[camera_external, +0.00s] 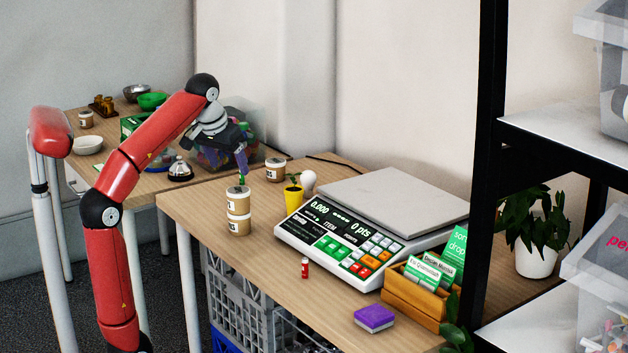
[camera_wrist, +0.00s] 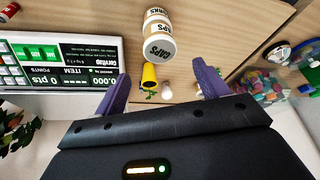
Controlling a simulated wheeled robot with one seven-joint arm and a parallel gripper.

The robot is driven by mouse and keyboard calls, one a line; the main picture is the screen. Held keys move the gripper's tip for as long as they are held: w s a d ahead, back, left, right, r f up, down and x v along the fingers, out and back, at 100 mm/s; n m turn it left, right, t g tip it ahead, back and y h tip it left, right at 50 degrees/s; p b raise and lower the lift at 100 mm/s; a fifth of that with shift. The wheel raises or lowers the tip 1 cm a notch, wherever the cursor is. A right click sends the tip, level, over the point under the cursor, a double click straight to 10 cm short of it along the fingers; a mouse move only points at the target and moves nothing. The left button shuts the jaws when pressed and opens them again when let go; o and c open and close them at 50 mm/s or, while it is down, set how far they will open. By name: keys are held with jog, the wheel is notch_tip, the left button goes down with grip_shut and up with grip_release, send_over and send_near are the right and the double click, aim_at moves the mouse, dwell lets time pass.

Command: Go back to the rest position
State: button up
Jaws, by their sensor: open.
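My gripper (camera_external: 243,165) is above the left part of the front table, just above and behind the stacked tubs. In the wrist view its purple fingers (camera_wrist: 160,92) are spread wide with nothing held between them. A yellow cup (camera_external: 293,197) with a small green plant stands to the right of the tubs and appears between the fingers in the wrist view (camera_wrist: 149,75).
A weighing scale (camera_external: 395,205) fills the middle of the table (camera_external: 285,268). A card box (camera_external: 415,297), purple sponge (camera_external: 374,319) and small red bottle (camera_external: 305,268) are near its front. A clear bin (camera_external: 238,117) and bell (camera_external: 180,170) are behind. A black-framed shelf (camera_external: 492,150) stands right.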

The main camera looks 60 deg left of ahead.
jog(key=shift+v, duration=1.05)
jog(key=shift+f, duration=0.1)
